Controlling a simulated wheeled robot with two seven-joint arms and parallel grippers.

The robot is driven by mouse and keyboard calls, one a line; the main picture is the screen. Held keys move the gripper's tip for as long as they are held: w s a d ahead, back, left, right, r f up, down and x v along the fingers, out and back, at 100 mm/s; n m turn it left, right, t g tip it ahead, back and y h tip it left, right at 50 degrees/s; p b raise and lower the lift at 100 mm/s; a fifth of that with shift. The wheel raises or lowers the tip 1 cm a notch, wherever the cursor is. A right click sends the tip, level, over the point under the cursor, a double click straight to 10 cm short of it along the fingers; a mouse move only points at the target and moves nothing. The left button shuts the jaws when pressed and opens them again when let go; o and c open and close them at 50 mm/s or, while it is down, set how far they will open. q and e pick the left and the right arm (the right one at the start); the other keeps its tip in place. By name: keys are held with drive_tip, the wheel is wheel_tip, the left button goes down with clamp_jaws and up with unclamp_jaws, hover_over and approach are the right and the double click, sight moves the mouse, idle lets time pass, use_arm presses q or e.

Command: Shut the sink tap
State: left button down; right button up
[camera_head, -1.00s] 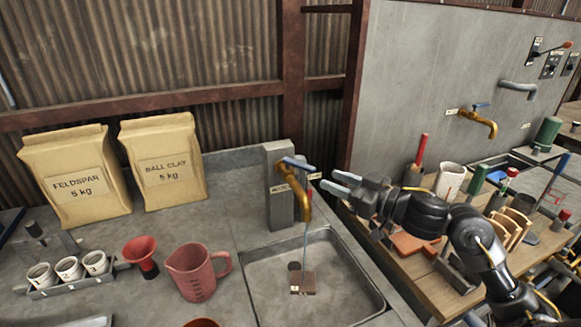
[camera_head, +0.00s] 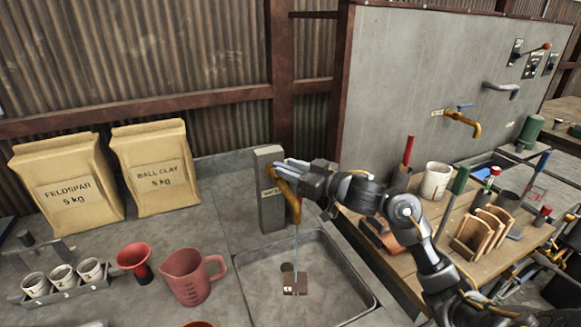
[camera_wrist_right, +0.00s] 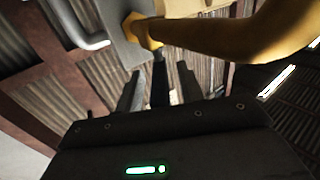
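The brass sink tap (camera_head: 293,203) stands on a grey post (camera_head: 271,212) behind the sink (camera_head: 354,281). A thin stream of water (camera_head: 296,246) runs from its spout into the basin. My right gripper (camera_head: 283,166) is at the top of the tap, and its fingers hide the blue handle in the head view. In the right wrist view my gripper (camera_wrist_right: 157,88) is open, with a dark bar (camera_wrist_right: 160,79), apparently the handle, between its fingers. I cannot tell whether they touch it. The brass tap body (camera_wrist_right: 225,35) lies just beyond. My left gripper is not in view.
A second brass tap (camera_head: 463,120) is on the grey wall panel at right. A wooden tool table (camera_head: 437,226) is under my right arm.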

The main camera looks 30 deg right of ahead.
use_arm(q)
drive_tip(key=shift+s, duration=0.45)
use_arm(e)
drive_tip(key=shift+w+a, duration=0.1)
drive_tip(key=shift+c, duration=0.2)
clamp_jaws()
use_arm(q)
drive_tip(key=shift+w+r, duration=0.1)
